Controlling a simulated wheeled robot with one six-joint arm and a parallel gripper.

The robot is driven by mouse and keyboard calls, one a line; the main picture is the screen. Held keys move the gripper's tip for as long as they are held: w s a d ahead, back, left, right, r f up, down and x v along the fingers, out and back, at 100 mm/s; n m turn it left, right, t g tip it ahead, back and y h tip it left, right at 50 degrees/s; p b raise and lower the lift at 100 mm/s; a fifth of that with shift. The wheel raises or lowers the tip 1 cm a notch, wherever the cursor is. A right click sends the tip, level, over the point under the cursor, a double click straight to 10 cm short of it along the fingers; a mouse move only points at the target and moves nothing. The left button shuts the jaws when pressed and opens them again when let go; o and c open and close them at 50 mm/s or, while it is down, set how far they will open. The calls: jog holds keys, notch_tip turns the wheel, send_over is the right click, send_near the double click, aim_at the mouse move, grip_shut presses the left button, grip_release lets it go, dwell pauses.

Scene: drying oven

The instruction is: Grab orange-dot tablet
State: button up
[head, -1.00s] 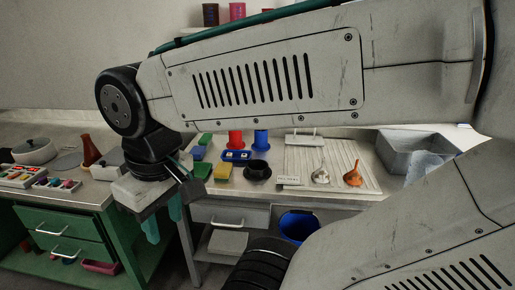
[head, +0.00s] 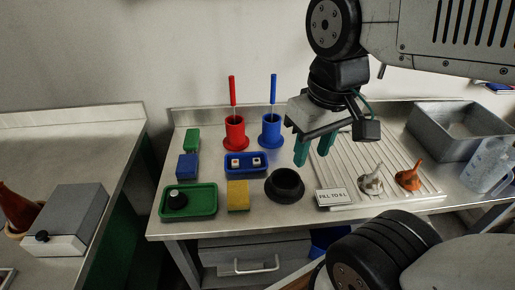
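A small blue tray (head: 246,171) on the metal bench holds two small white tablets side by side, the left tablet (head: 235,163) and the right tablet (head: 257,162). Each has a small mark on top, too small for me to tell which dot is orange. My gripper (head: 312,152) points down with its two green fingers apart, open and empty.
A black bowl (head: 286,186), yellow block (head: 238,195) and green tray (head: 189,203) stand in front. A red cup (head: 235,134) and blue cup (head: 271,131) with upright sticks stand behind. A ribbed drainer (head: 360,152) and grey basin (head: 447,148) lie right.

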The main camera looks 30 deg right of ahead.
jog(key=w+f+n, duration=0.2)
jog(key=w+n, duration=0.2)
jog(key=w, duration=0.6)
jog(key=n+g, duration=0.1)
jog(key=n, duration=0.8)
send_near(235, 161)
jog(key=shift+s+a, duration=0.15)
jog(key=shift+s, duration=0.15)
jog(key=f, duration=0.8)
jog(key=shift+w, duration=0.3)
jog(key=shift+f, duration=0.25)
jog(key=c, duration=0.7)
